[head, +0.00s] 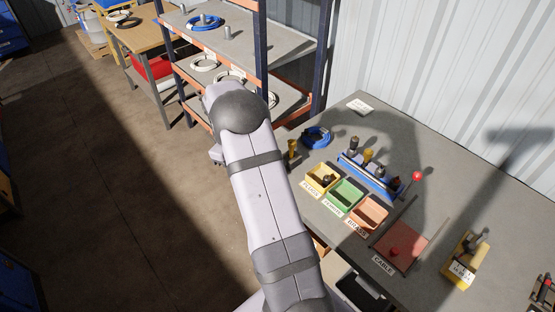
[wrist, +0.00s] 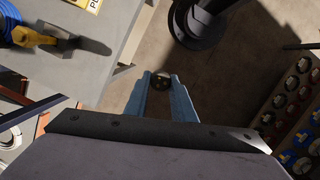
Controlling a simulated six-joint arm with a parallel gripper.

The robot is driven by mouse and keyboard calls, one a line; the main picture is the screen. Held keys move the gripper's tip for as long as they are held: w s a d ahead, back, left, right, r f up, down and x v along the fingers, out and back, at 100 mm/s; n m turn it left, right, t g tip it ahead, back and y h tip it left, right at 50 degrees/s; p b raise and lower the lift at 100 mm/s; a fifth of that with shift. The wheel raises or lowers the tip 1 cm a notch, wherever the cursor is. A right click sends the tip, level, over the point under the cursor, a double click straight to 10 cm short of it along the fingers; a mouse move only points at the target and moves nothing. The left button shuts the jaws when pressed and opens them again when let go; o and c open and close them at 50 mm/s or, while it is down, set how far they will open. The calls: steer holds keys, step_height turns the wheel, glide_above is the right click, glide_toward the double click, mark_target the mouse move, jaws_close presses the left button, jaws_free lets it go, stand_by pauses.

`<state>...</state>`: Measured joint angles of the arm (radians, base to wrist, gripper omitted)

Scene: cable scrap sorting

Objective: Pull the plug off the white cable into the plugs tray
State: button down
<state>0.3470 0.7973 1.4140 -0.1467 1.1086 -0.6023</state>
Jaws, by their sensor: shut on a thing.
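The plugs tray (head: 311,186) is a yellow bin on the grey bench, left of a green and an orange bin, with dark pieces inside. In the wrist view, my gripper (wrist: 160,82) is shut on a small dark round thing (wrist: 161,81) between its bluish fingertips. It hangs over open floor, beyond the bench edge. I cannot tell whether the dark thing is a plug, and no white cable shows on it. In the head view my arm hides the fingers. Pale coils, one of them a white coil (head: 204,62), lie on the shelf; I cannot tell which is the task's cable.
A blue coil (head: 317,137) with a yellow plug lies on the bench behind the bins. A blue rack (head: 370,177) with upright pieces stands behind them. The shelf (head: 290,48) is behind my arm. A red mat (head: 402,246) and yellow fixture (head: 465,258) are to the right.

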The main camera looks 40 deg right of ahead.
steer(key=s+a+f+m+y+b, duration=0.1)
steer(key=s+a+f+m+y, duration=0.1)
steer(key=a+m, duration=0.75)
steer(key=w+d+f+m+t+y, duration=0.1)
steer(key=d+f+m+t, duration=0.15)
steer(key=d+m, duration=1.25)
steer(key=s+d+m, duration=0.2)
steer(key=d+m, duration=0.3)
steer(key=d, duration=0.2)
steer(key=s+d+f+m+t+h, duration=0.1)
steer(key=s+d+m, duration=0.2)
steer(key=d+m, duration=0.2)
steer(key=s+d+m+t+h, duration=0.1)
steer(key=s+d+m, duration=0.2)
steer(key=d, duration=0.6)
steer(key=shift+d+f+m+t, duration=0.15)
steer(key=shift+f+m+t, duration=0.1)
steer(key=shift+m, duration=0.8)
steer(key=shift+s+b+x, duration=0.2)
steer(key=shift+b+x, duration=0.7)
steer(key=shift+b, duration=0.05)
steer(key=shift+s+b+x, duration=0.25)
steer(key=shift+b+x, duration=0.7)
steer(key=shift+f, duration=0.65)
